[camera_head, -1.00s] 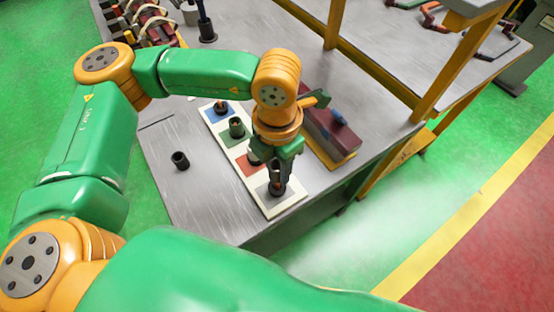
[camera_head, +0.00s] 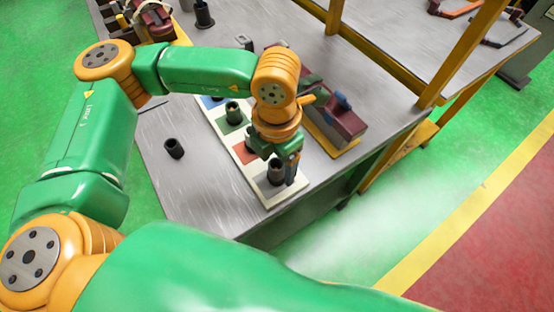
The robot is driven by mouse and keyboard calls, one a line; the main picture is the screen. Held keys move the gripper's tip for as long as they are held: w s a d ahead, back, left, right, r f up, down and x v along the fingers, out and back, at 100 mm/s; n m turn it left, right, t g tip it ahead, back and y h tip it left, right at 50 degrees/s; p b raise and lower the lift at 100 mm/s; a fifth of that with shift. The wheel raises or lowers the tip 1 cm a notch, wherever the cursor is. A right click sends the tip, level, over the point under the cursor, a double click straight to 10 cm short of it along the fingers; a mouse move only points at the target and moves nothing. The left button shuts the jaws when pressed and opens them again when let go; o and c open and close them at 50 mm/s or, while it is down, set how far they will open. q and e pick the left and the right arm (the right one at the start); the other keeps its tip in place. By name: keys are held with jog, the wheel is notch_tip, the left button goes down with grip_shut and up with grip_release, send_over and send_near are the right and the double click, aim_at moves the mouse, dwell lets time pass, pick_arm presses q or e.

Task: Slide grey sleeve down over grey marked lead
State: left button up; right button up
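A white board (camera_head: 262,197) with blue, green, red and grey squares lies on the metal table. A dark, tube-like sleeve (camera_head: 275,174) stands upright at the grey square, the near end of the board. My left gripper (camera_head: 284,165) points down at this sleeve, with a finger close along its right side. I cannot tell whether the fingers touch it, or whether they are open or shut. The stator (camera_head: 152,18) is at the top left, cut by the picture edge. I cannot make out a grey marked lead on it. My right gripper is not in view.
Another dark sleeve (camera_head: 232,113) stands on the green square. A loose black cylinder (camera_head: 173,149) stands left of the board, and another (camera_head: 203,14) stands near the stator. A dark red block (camera_head: 338,121) lies right of the gripper. The table's left front is clear.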

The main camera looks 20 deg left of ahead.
pick_arm(q)
notch_tip(320, 180, up, 7)
jog(key=shift+r+b, duration=0.1)
jog(key=shift+b, duration=0.55)
